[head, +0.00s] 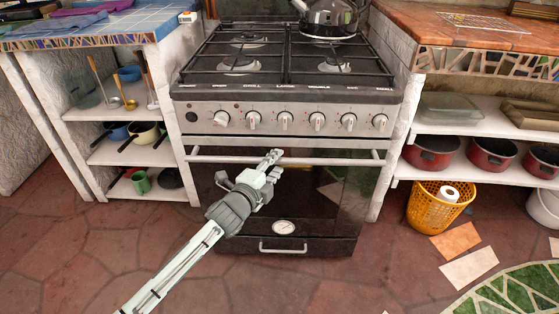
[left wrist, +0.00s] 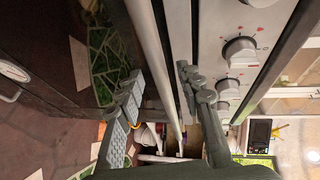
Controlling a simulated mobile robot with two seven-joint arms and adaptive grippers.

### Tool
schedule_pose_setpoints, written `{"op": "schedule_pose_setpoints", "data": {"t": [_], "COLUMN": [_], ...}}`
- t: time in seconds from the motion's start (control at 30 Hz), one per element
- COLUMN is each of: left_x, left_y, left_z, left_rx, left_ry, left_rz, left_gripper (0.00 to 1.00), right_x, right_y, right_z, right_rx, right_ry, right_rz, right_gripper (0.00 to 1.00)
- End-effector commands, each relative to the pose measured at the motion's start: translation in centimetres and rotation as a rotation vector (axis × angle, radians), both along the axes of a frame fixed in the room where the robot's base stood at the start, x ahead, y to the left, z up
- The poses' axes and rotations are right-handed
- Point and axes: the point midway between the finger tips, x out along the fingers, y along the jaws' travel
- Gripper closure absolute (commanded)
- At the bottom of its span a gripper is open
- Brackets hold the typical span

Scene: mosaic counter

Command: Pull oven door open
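The oven door (head: 325,205) is a dark glass panel below the knobs and looks shut. Its handle (head: 345,161) is a long light horizontal bar across the top of the door. My left gripper (head: 272,158) is at the middle of this bar. In the left wrist view, the handle (left wrist: 156,62) runs between the two spread fingers of the left gripper (left wrist: 160,78), with a gap on each side. How deep the fingers reach past the bar is hard to tell. My right gripper is not in view.
Oven knobs (head: 284,121) sit just above the handle, close to one finger in the left wrist view. A kettle (head: 328,18) stands on the stove top. Shelves flank the oven. A yellow basket (head: 436,207) stands on the floor at right. The floor before the oven is mostly clear.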

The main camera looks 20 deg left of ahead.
Motion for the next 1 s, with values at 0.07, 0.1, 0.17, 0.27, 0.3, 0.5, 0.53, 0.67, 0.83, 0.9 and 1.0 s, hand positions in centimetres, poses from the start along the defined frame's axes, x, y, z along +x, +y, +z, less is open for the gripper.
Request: {"op": "schedule_pose_setpoints", "data": {"t": [0.07,0.1,0.17,0.27,0.3,0.5,0.53,0.67,0.83,0.9,1.0], "left_x": [1.1,1.5,2.0,2.4,2.5,2.5,2.5,2.5,2.5,2.5,2.5], "left_y": [-0.2,-0.2,-0.3,-0.3,-0.3,-0.3,-0.3,-0.3,-0.3,-0.3,-0.3], "left_z": [-0.2,-0.3,-0.4,-0.5,-0.5,-0.5,-0.5,-0.5,-0.5,-0.5,-0.5], "left_rx": [0.000,0.000,0.000,-0.001,-0.001,-0.001,-0.001,-0.001,-0.001,-0.001,-0.001], "left_ry": [0.000,0.000,0.000,0.000,0.000,0.000,0.000,0.000,0.000,0.000,0.000], "left_rz": [0.000,0.000,0.000,0.000,0.000,-0.001,-0.001,0.000,0.000,0.000,0.000], "left_gripper": [0.63,0.63,0.63,0.63,0.63,0.63,0.66,0.82,1.00,1.00,1.00], "right_x": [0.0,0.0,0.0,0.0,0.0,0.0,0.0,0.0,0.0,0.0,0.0], "right_y": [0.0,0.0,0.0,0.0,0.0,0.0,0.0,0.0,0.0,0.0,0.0], "right_z": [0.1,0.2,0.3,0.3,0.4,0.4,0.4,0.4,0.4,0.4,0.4], "right_rx": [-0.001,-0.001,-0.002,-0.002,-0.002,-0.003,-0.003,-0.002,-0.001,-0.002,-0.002], "right_ry": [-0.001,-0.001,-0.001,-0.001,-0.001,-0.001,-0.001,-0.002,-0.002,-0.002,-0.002], "right_rz": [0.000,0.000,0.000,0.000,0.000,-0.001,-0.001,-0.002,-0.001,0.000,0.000], "right_gripper": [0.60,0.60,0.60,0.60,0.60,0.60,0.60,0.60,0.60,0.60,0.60]}}
